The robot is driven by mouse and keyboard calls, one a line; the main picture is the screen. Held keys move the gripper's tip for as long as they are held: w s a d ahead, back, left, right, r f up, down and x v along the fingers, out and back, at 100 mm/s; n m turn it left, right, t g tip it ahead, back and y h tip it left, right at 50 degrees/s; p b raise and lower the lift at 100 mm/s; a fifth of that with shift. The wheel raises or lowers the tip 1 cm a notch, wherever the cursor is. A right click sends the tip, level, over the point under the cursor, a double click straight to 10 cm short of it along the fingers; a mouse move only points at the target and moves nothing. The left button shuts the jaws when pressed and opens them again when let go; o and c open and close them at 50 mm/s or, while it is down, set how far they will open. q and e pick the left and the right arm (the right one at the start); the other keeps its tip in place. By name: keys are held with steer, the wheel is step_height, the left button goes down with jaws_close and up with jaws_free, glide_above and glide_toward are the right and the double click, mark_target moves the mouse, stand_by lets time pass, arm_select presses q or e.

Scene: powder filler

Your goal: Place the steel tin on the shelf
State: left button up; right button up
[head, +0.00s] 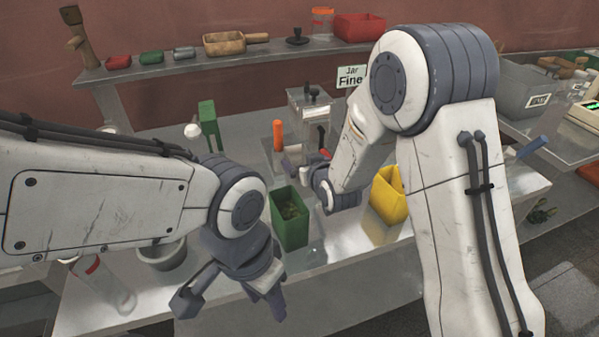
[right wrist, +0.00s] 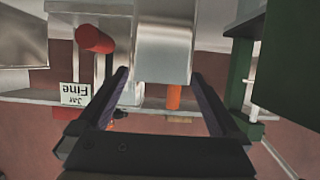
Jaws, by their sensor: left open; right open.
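The shelf (head: 225,56) runs along the back wall. A small steel-coloured tin (head: 184,52) sits on it beside a green and a red one. My right gripper (head: 303,168) is over the bench behind the green bin, partly hidden by its own arm. In the right wrist view its fingers (right wrist: 163,100) are spread, and a shiny steel block (right wrist: 163,48) shows beyond and between them. I cannot tell if that block is a tin or part of the filler, nor if the fingers touch it. My left gripper (head: 232,300) is open and empty above the bench's front edge.
A green bin (head: 290,222) and a yellow bin (head: 390,196) stand on the bench. The grey filler (head: 308,105), an orange cylinder (head: 278,135) and a green stand (head: 209,125) are behind. A wooden tray (head: 224,43) and red bin (head: 359,27) occupy the shelf.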

mark_target(294, 152)
steer(key=x, duration=0.3)
steer(key=shift+w+p, duration=0.25)
steer(key=shift+p, duration=0.15)
jaws_close()
